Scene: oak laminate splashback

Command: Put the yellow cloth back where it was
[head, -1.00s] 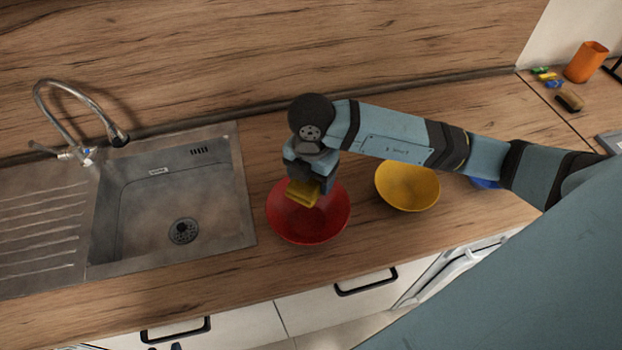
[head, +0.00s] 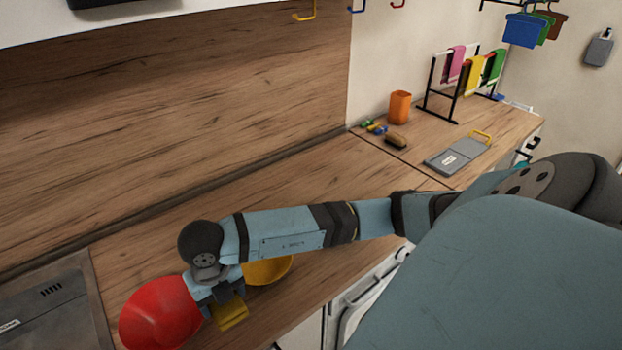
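My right gripper (head: 222,300) comes in from the right and is shut on a mustard-yellow piece (head: 232,316). The piece looks flat and folded or block-like; I cannot tell whether it is cloth. It is held beside the red bowl (head: 158,314), at its right. On the black rack (head: 437,113) at the back right, a brighter yellow cloth (head: 474,76) hangs between a pink cloth (head: 455,64) and a green cloth (head: 495,66). My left gripper is not in view.
A yellow bowl (head: 268,270) is partly hidden behind my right arm. An orange cup (head: 400,107), a brown brush or sponge (head: 396,141) and a grey board-like item (head: 458,154) lie at the right. Hooks hang above.

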